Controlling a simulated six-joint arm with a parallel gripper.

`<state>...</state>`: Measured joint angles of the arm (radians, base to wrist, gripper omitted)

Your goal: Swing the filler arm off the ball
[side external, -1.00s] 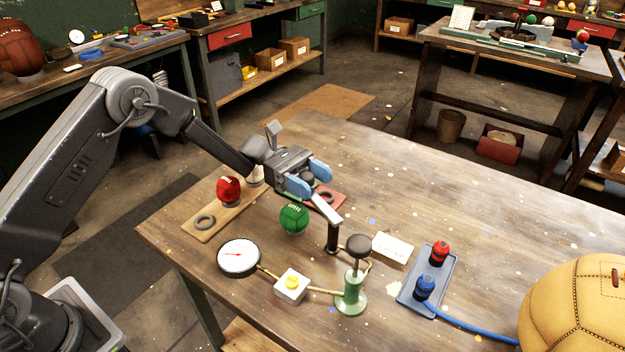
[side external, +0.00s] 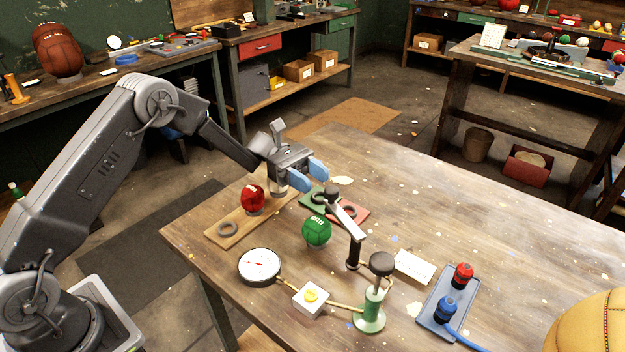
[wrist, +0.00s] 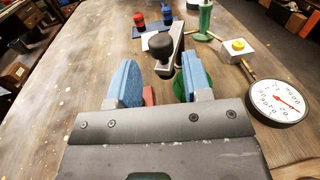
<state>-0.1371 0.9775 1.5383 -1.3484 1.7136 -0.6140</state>
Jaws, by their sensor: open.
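The filler arm (side external: 343,218) is a pale bar on a dark upright post, with a black knob (side external: 331,192) at its free end. The bar points up and left in the side view, beyond the green ball (side external: 317,231) and apart from it in the picture. The ball sits on the table. My gripper (side external: 308,173) is open and empty, its blue fingers just up and left of the knob. In the wrist view the knob (wrist: 162,45) shows ahead, between the fingertips (wrist: 161,68). The right finger hides most of the ball there.
A red ball (side external: 252,198) stands on a wooden board. Green and red mats (side external: 362,210) lie under the bar's end. A gauge (side external: 260,266), yellow-button box (side external: 310,300), green stand (side external: 370,312) and blue tray (side external: 437,318) stand in front. The table's far right is clear.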

